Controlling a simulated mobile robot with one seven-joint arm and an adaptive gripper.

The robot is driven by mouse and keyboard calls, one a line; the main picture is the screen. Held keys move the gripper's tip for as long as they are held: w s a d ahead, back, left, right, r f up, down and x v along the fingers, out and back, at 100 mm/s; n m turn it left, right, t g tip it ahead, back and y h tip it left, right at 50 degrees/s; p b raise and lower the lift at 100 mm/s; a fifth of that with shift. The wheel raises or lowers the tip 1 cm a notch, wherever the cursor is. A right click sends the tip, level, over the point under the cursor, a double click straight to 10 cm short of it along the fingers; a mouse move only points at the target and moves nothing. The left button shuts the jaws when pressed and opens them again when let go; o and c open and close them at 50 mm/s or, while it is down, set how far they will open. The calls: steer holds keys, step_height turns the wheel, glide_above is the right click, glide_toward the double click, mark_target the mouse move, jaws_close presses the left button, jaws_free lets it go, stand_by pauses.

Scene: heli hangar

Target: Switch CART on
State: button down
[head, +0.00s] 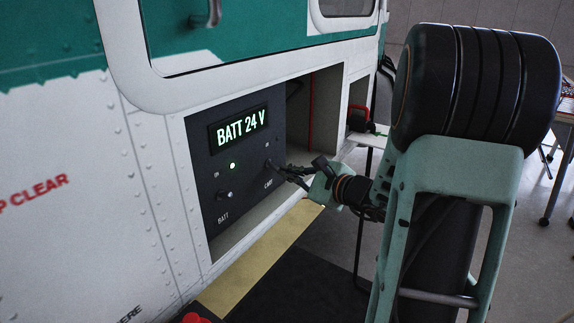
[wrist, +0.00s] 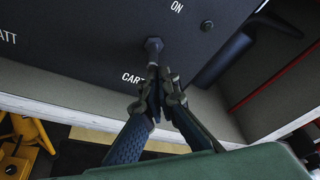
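The dark panel (head: 205,190) is set in the helicopter's side, with a lit display (head: 240,128) reading "BATT 24 V". The CART switch (head: 267,163) is a small dark lever at the panel's right; in the wrist view the switch (wrist: 154,46) stands between the "ON" mark above and the "CART" label below. My gripper (head: 284,172) is at the panel; in the wrist view its fingertips (wrist: 158,73) are close together just below the lever. They hide part of the label. Whether they touch the lever I cannot tell.
The BATT switch (head: 224,195) sits at the panel's left, below a lit green lamp (head: 232,166). An open recess (head: 325,112) lies right of the panel. A yellow strip (head: 262,258) runs below it. A yellow object (wrist: 22,140) shows at lower left in the wrist view.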

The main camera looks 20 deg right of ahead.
steer(key=shift+r+n+g+h+p, duration=0.3)
steer(key=shift+r+g+h+p, duration=0.5)
steer(key=shift+r+g+p, duration=1.6)
steer(key=shift+f+t+p, duration=0.7)
steer(key=shift+t, duration=0.2)
steer(key=d+f+b, duration=0.3)
steer(key=s+d+r+p, duration=0.2)
steer(key=s+r, duration=0.4)
steer(key=r, duration=0.1)
steer(key=shift+s+r+p, duration=0.15)
steer(key=shift+s+p, duration=0.15)
steer(key=shift+s, duration=0.1)
